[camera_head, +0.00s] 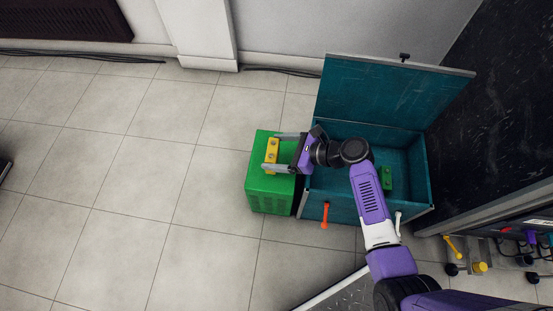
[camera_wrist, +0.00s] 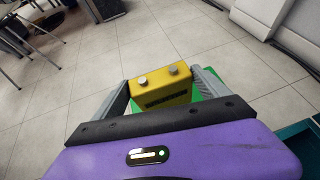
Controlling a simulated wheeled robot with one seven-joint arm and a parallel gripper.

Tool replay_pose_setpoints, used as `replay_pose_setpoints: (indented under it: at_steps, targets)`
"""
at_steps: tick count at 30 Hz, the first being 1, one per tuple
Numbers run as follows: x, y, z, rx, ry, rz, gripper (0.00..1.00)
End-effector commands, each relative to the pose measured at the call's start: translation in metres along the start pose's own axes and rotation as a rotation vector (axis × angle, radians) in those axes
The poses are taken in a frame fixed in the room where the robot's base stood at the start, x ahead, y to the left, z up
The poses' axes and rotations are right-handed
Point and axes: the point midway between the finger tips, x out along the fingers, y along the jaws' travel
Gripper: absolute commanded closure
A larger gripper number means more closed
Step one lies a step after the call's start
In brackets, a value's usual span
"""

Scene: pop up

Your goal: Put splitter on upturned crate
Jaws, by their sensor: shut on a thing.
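The splitter is a small yellow box (camera_head: 272,151) with two round knobs on one face. My gripper (camera_head: 275,152) is shut on it, with one finger on each side. In the wrist view the yellow splitter (camera_wrist: 160,88) sits between the two grey fingers, knobs toward the camera. The upturned crate (camera_head: 270,197) is green with a flat top and slotted sides, and stands on the floor. The splitter is over the crate's top in the head view. Whether it touches the top cannot be told. Some green of the crate (camera_wrist: 207,82) shows behind the splitter in the wrist view.
An open teal chest (camera_head: 415,165) with its lid (camera_head: 385,95) raised stands right beside the crate, under my arm. A green block (camera_head: 386,178) lies inside it. An orange handle (camera_head: 325,215) is at its front. A bench with tools is at the lower right. The tiled floor leftward is clear.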

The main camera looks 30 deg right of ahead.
Motion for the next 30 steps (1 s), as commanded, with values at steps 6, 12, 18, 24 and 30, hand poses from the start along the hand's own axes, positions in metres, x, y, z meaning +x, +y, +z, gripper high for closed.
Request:
replay_pose_setpoints:
  at_steps: [6,12,18,24,30]
  targets:
    - [0.013,0.000,-0.023,0.002,-0.001,0.001,0.64]
    - [0.021,0.000,-0.037,0.000,-0.001,0.000,0.64]
    - [0.020,0.000,-0.036,0.000,-0.001,0.000,0.64]
    - [0.021,0.000,-0.039,0.000,0.000,0.001,0.01]
    - [0.021,0.000,-0.039,0.000,0.000,0.001,0.00]
